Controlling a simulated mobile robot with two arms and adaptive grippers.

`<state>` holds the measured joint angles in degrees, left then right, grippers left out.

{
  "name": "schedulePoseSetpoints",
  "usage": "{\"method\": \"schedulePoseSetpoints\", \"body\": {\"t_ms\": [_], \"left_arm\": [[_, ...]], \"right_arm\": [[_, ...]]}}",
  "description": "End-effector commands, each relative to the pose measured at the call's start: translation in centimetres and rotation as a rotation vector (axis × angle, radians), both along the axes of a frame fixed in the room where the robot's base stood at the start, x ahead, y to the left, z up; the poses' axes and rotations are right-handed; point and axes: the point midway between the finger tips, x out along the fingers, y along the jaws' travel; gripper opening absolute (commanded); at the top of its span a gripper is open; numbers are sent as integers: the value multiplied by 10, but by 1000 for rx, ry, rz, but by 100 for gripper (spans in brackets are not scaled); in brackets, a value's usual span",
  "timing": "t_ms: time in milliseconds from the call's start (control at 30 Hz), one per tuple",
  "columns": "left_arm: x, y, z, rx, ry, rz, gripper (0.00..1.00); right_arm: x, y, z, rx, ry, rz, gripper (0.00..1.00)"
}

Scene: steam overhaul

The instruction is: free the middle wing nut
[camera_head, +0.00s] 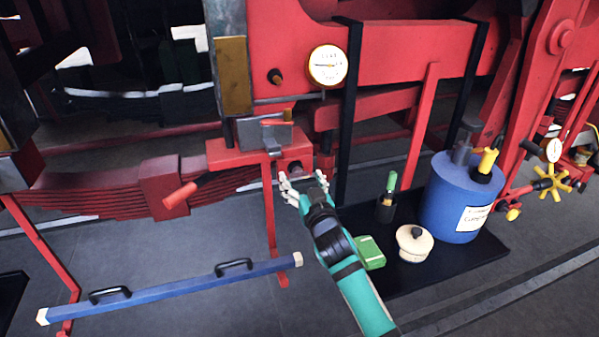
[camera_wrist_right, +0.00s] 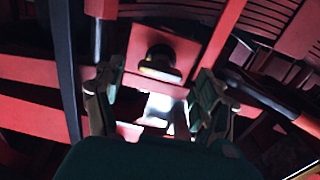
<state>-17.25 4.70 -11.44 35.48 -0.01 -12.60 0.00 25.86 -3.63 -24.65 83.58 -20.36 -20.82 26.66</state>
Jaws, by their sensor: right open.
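My right gripper (camera_head: 291,183) is in the head view at the end of my teal arm. Its fingers are spread just below and at the right end of a red bracket (camera_head: 222,152), close to a dark red round fitting (camera_head: 295,167). In the right wrist view my open right gripper (camera_wrist_right: 155,105) has a finger on each side, with nothing held between them. Beyond the fingertips a dark round part (camera_wrist_right: 160,60) with a pale band sits on a red plate (camera_wrist_right: 190,48). I cannot clearly make out which part is the middle wing nut. My left gripper is not in view.
A pressure gauge (camera_head: 327,66) is above the bracket. A blue canister (camera_head: 459,200), a pale lidded pot (camera_head: 414,243), a green box (camera_head: 370,252) and a green-handled tool (camera_head: 390,182) stand at the right. A blue bar (camera_head: 180,288) with black handles is at lower left.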

Motion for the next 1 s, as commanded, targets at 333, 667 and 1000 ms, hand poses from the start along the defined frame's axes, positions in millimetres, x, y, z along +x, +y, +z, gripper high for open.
{"method": "schedulePoseSetpoints", "body": {"t_ms": [333,667,1000], "left_arm": [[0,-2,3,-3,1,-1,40],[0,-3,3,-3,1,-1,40],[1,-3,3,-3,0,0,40]], "right_arm": [[25,7,0,0,0,-1,73],[25,7,0,0,0,-1,63],[25,7,0,0,0,-1,19]]}}
